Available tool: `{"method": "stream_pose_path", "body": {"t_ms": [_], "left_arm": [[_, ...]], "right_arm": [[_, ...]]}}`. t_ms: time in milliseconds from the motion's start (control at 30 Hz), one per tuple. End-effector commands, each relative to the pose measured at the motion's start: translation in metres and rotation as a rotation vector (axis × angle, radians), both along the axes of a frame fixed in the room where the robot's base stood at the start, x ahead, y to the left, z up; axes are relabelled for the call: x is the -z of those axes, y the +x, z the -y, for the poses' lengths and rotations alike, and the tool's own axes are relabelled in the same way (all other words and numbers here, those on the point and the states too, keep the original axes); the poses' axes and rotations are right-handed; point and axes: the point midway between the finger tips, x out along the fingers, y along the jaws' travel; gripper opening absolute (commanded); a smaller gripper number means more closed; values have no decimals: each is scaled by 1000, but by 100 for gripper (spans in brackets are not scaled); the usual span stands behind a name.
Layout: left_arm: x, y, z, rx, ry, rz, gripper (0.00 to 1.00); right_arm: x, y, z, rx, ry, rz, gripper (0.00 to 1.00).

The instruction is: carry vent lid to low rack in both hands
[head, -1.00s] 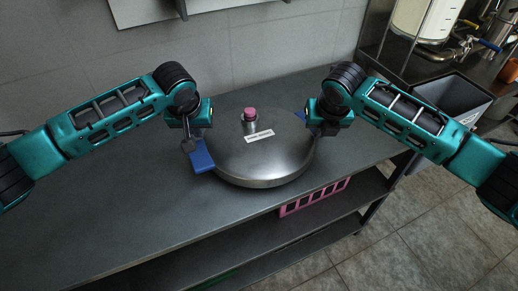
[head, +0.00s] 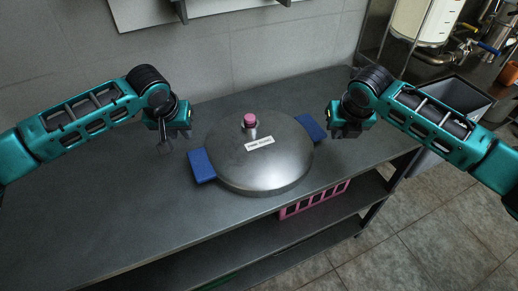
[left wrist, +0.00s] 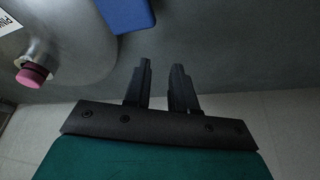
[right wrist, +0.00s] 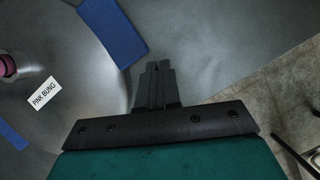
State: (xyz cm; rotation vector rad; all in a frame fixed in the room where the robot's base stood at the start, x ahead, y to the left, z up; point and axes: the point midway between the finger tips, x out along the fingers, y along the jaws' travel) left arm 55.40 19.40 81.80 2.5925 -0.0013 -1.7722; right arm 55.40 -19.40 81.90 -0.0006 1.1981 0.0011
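The vent lid (head: 250,170) is a round grey metal dome with a pink-topped knob and a white label reading "PINK BUNG". It lies flat on the grey bench top, with a blue handle on its left (head: 202,166) and another on its right (head: 311,127). My left gripper (head: 165,148) is left of the left handle, apart from it; its fingers (left wrist: 160,68) stand open and empty. My right gripper (head: 340,134) is right of the right handle, apart from it; its fingers (right wrist: 158,68) are together with nothing between them. I cannot tell which structure is the low rack.
The bench (head: 120,215) has clear room to the left of the lid. A pink slotted rack (head: 315,199) sits on the shelf below. A grey bin (head: 455,98) stands at the right. A tiled wall is behind, and tiled floor lies front right.

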Motion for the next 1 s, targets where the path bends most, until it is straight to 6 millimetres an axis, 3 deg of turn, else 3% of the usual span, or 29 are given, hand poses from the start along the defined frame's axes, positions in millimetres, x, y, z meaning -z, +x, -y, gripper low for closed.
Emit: {"method": "stream_pose_path", "body": {"t_ms": [200,567,1000], "left_arm": [[0,0,0,-1,1,0,26],[-7,-2,0,0,0,0,26],[-87,-33,0,1,0,3,26]], "right_arm": [[0,0,0,0,-1,-1,25],[0,0,0,1,-1,-1,26],[0,0,0,0,-1,0,26]]}}
